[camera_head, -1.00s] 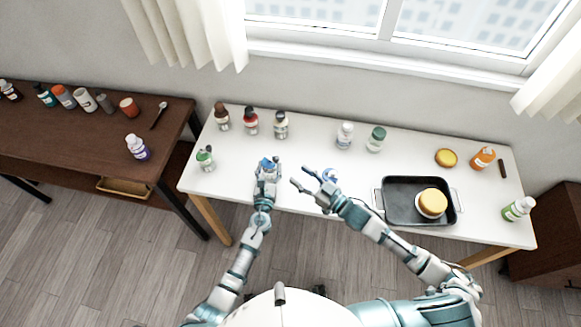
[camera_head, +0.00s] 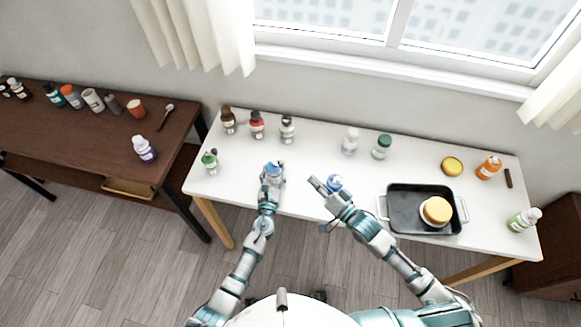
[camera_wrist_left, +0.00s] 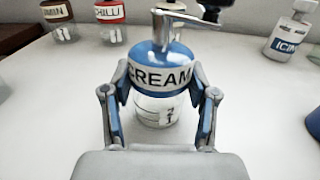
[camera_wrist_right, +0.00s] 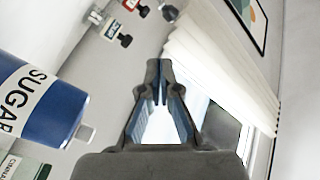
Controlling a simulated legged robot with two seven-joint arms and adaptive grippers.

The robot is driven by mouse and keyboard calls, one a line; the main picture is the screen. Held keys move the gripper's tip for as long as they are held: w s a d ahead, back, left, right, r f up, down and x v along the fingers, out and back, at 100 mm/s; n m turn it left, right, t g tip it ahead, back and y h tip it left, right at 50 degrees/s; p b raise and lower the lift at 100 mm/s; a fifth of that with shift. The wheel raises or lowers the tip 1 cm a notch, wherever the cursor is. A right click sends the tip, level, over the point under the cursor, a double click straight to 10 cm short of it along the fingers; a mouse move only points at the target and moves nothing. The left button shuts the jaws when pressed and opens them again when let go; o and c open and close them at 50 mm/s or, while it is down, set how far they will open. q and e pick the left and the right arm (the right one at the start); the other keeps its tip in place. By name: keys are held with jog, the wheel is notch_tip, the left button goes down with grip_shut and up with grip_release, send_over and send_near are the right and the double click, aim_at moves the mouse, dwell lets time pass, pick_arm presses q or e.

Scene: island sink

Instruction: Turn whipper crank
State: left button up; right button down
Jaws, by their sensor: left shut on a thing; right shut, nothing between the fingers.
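The whipper (camera_wrist_left: 160,85) is a clear jar with a blue top labelled CREAM. A metal crank (camera_wrist_left: 180,18) with a dark knob sits on its top, in the left wrist view. It stands upright near the table's front edge, its blue top (camera_head: 274,167) visible in the head view. My left gripper (camera_wrist_left: 160,105) is shut on it, one finger on each side. My right gripper (camera_head: 316,184) is shut and empty, to the right of the whipper and apart from it. Its fingers meet in the right wrist view (camera_wrist_right: 158,75), which does not show the crank.
A blue SUGAR container (camera_wrist_right: 35,100) is close beside my right gripper, also seen in the head view (camera_head: 335,182). Several bottles line the table's back.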

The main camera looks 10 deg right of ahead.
aim_at(280, 167)
jog(key=w+a+m+h, duration=0.1)
jog(key=w+a+m, duration=0.5)
jog(key=m, duration=0.3)
jog(key=shift+w+a+f+m+t, duration=0.3)
jog(key=shift+w+m, duration=0.1)
jog(key=shift+w, duration=0.15)
jog(key=shift+s+a, duration=0.9)
jog(key=shift+s, duration=0.2)
jog(key=shift+s+a, duration=0.1)
jog(key=shift+a, duration=0.25)
